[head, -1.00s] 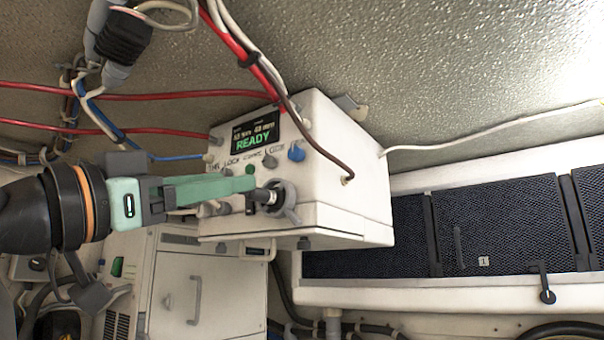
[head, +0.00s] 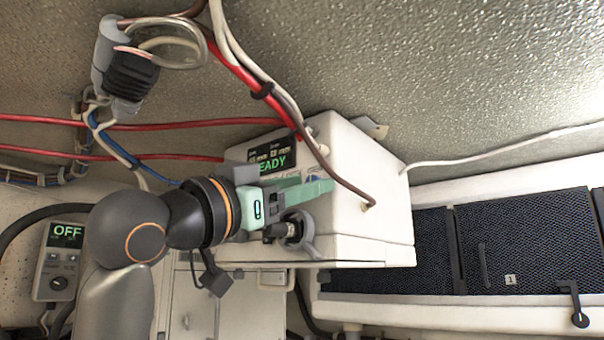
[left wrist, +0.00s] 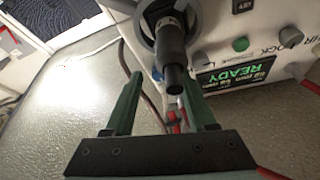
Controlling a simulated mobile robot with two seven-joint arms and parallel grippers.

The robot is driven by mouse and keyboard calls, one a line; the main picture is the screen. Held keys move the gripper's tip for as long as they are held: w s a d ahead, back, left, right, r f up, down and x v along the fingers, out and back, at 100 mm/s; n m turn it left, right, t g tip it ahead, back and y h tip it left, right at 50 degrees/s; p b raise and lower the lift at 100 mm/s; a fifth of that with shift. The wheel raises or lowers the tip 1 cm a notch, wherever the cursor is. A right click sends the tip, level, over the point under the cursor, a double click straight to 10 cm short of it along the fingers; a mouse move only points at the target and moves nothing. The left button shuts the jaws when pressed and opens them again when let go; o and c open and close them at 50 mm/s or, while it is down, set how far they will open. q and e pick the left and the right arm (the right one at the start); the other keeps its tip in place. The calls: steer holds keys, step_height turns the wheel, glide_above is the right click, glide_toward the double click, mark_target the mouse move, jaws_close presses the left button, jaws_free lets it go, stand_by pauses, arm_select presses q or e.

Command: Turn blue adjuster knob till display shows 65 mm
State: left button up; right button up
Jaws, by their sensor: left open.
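The white control box (head: 355,190) hangs in the middle of the head view. Its display (head: 272,155) shows green "READY"; the small figures above are too blurred to read. The display is upside down in the left wrist view (left wrist: 236,73). My left gripper (head: 318,187) is open in front of the box's face, by the knob. In the left wrist view its green fingers (left wrist: 161,75) stand apart, with a black plug showing between them. Contact with the knob cannot be told.
A black plug with a grey ring (head: 292,232) juts from the box face just below my gripper. Red and white cables (head: 250,72) run above the box, and a brown cable enters its side. A grey unit reading "OFF" (head: 62,250) is at lower left.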

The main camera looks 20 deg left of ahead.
arm_select(q)
steer(key=shift+w, duration=0.15)
steer(key=shift+c, duration=0.2)
jaws_close()
stand_by(0.4)
